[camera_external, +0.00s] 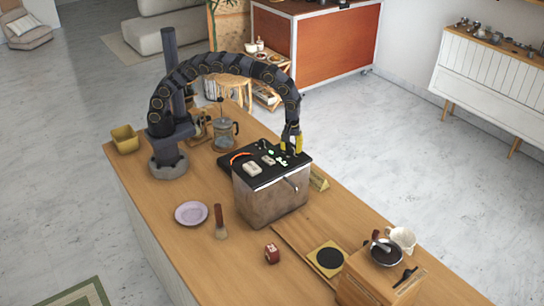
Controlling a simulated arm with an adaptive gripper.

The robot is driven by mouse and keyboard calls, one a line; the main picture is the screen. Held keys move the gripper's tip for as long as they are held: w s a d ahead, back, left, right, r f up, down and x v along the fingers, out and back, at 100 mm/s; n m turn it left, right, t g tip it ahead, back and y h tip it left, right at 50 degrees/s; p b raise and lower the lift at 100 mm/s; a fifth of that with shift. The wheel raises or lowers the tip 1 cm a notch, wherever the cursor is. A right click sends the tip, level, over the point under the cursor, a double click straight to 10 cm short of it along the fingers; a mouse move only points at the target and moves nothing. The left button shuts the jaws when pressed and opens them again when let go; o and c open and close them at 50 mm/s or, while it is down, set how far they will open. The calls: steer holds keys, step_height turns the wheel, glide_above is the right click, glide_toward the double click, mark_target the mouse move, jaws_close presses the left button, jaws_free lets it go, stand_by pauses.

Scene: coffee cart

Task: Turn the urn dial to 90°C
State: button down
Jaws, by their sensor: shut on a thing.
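The urn (262,208) is a boxy, brownish metal body with a black top panel, standing on the wooden counter. The panel carries an orange arc (240,157), pale switch-like blocks (252,169) and small green lights. A lever sticks out of its right side.
A glass press pot (226,134) stands behind the urn.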

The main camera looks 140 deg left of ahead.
steer(key=shift+f, duration=0.1)
steer(key=m, duration=0.5)
steer(key=shift+m, duration=0.4)
steer(key=m, duration=1.2)
steer(key=shift+m, duration=0.4)
steer(key=m, duration=0.4)
steer(key=shift+m, duration=0.4)
steer(key=c, duration=0.7)
jaws_free()
steer(key=shift+o, duration=0.2)
